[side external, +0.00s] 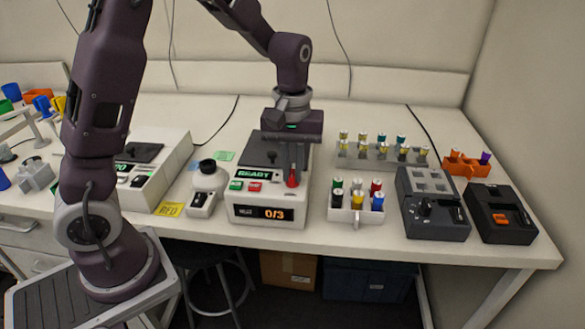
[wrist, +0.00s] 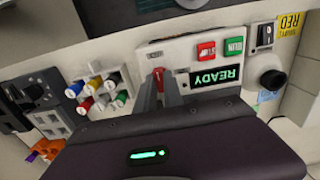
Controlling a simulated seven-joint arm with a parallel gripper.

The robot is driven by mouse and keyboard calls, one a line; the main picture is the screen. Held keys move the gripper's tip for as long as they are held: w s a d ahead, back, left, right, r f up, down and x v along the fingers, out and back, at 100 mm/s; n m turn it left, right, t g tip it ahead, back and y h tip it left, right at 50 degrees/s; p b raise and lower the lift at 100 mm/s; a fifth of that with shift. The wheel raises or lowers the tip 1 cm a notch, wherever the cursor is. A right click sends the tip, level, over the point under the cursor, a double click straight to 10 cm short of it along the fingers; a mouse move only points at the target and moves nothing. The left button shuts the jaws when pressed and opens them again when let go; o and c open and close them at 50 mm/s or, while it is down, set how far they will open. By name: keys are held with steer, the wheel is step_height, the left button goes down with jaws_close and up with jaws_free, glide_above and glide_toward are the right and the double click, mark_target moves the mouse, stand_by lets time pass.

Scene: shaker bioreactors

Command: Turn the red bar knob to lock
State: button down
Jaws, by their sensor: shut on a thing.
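The red bar knob (side external: 292,180) is on the front right of the white shaker unit (side external: 236,208), right of its green READY display (side external: 254,174). In the wrist view the knob (wrist: 158,74) shows between the two fingertips. My gripper (side external: 293,167) points down over the knob and is shut on it; in the wrist view my gripper (wrist: 160,85) has a finger on either side. The fingers hide part of the knob, and I cannot read any lock marking.
Green (side external: 236,185) and red (side external: 254,187) buttons sit left of the knob. A rack of coloured-cap vials (side external: 342,215) stands close on the right, with a dark grey device (side external: 437,225) beyond.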

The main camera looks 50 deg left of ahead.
mark_target(292, 173)
steer(key=c, duration=1.5)
jaws_free()
steer(key=shift+o, duration=0.2)
step_height(292, 173, up, 7)
steer(key=shift+r, duration=0.1)
steer(key=s+d+r+m+t, duration=0.2)
steer(key=s+m, duration=0.2)
steer(key=s, duration=0.6)
steer(key=s+d+r+m+t, duration=0.2)
steer(key=s+m, duration=0.3)
steer(key=s, duration=0.5)
steer(key=shift+s+r+t, duration=0.4)
steer(key=shift+r+t, duration=0.3)
steer(key=shift+t, duration=0.1)
